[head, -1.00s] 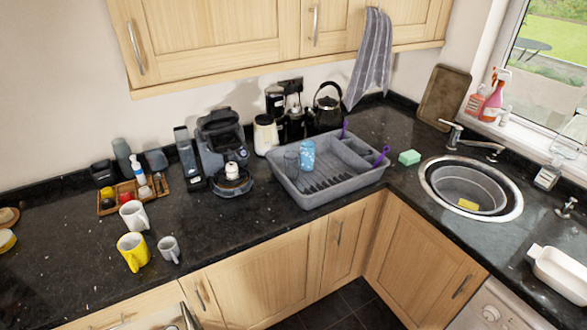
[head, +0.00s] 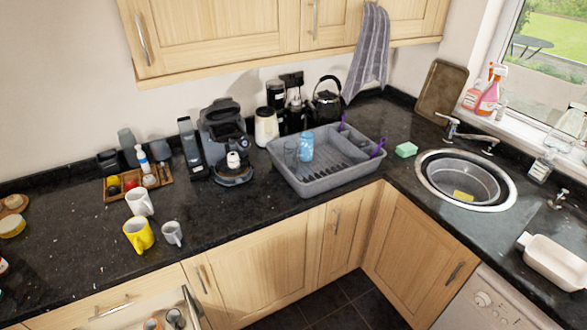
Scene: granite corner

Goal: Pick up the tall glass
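A clear glass (head: 290,155) stands in the left part of the grey dish rack (head: 325,186) on the counter. A blue patterned cup (head: 306,146) stands beside it in the rack. More small vessels (head: 175,318) show in an open drawer at the bottom edge, partly cut off by the frame. I cannot tell which of these is the tall glass. Neither of my grippers is in view.
A yellow mug (head: 139,235), a white mug (head: 139,202) and a small grey mug (head: 172,233) stand on the dark counter (head: 80,250). A coffee machine (head: 225,140) and kettle (head: 327,103) are behind. The sink (head: 465,180) is right. Counter in front of the rack is narrow.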

